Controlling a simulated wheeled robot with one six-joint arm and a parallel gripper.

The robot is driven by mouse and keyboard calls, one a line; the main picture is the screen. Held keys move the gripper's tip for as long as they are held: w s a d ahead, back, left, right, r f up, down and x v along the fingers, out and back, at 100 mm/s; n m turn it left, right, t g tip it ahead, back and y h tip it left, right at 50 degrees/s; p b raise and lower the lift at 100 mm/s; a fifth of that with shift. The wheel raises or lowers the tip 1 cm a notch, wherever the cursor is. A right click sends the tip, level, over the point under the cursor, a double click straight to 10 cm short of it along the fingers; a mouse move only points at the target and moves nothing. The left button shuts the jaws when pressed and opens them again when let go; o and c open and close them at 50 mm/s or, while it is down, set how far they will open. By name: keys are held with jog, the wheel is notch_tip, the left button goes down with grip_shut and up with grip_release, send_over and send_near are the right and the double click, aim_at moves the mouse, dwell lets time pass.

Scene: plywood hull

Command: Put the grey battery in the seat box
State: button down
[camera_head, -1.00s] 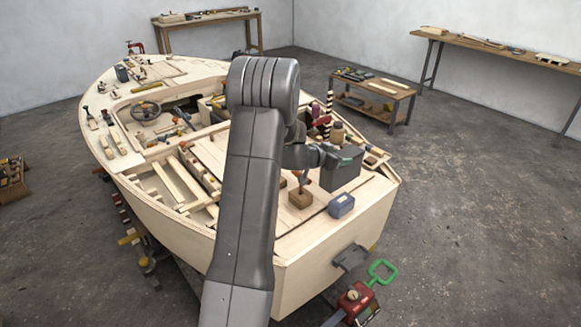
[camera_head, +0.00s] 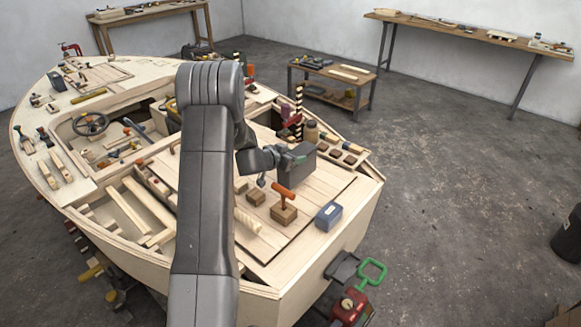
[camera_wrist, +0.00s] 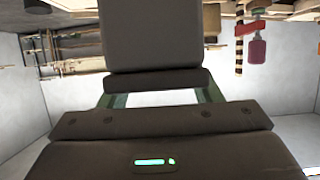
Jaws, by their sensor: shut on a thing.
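The grey battery (camera_head: 297,166) is a dark grey box, held over the planked rear deck of the plywood hull. My gripper (camera_head: 284,160) is shut on it at the end of my arm. In the wrist view the battery (camera_wrist: 150,35) fills the upper middle, upright between the fingers of my gripper (camera_wrist: 160,92). The battery appears raised off the deck, but its exact height is hard to judge. I cannot single out the seat box; my arm hides part of the hull's middle.
On the deck near the battery are an orange-handled tool on a wooden block (camera_head: 284,212), a blue box (camera_head: 328,216) and a brown jar (camera_head: 311,132). A striped post (camera_head: 298,110) rises behind. A low table (camera_head: 332,78) stands beyond. Floor to the right is mostly clear.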

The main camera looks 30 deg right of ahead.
jog(key=shift+f, duration=1.9)
jog(key=c, duration=0.9)
grip_release()
jog(key=shift+f, duration=0.2)
jog(key=o, duration=0.5)
jog(key=shift+c, duration=0.2)
jog(key=shift+r, duration=0.15)
